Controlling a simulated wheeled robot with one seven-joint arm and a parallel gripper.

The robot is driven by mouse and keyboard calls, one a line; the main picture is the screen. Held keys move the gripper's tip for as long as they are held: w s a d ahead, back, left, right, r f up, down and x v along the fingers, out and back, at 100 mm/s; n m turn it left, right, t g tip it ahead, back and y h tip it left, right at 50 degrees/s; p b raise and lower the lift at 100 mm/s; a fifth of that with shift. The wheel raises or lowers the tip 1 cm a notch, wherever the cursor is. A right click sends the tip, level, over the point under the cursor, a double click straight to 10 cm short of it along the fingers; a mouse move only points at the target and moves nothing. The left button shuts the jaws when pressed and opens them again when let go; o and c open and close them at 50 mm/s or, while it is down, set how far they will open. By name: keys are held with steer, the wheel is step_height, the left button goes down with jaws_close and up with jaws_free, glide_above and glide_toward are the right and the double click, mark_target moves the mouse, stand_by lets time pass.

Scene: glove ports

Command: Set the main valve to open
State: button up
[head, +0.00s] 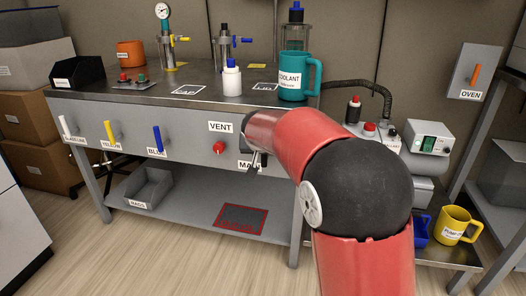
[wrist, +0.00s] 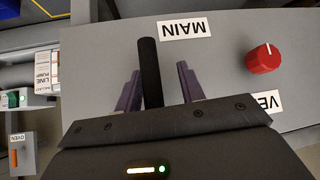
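The main valve shows in the wrist view as a black lever handle (wrist: 149,68) on the grey panel, beside an upside-down MAIN label (wrist: 185,28). My gripper (wrist: 160,88) has its two purple fingers apart, one on each side of the handle. The handle lies nearer the left finger, with a clear gap to the right one. I cannot tell whether it touches the left finger. In the head view my gripper (head: 257,160) is at the right end of the panel, and my arm hides most of the valve. The MAIN label (head: 246,165) is partly covered.
The red VENT knob (wrist: 263,58) sits close to the right in the wrist view, and also shows in the head view (head: 219,147). Blue (head: 157,139), yellow (head: 110,132) and white (head: 66,128) levers line the panel further left. A teal COOLANT mug (head: 292,82) stands above on the bench.

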steer(key=shift+d, duration=0.15)
steer(key=v, duration=0.7)
steer(key=shift+s+r, duration=0.3)
steer(key=s+d+r+g+p, duration=0.1)
steer(key=s+d+r+p, duration=0.1)
steer(key=s+d, duration=0.35)
steer(key=s+d+r+g+p, duration=0.1)
steer(key=s+d+r+p, duration=0.15)
steer(key=s, duration=0.65)
steer(key=s+d+f+p, duration=0.1)
steer(key=s+f, duration=0.1)
steer(key=s, duration=0.8)
steer(key=s+d+f+n+g+y+p, duration=0.1)
steer(key=s+f, duration=0.1)
steer(key=s, duration=0.8)
steer(key=shift+d, duration=0.3)
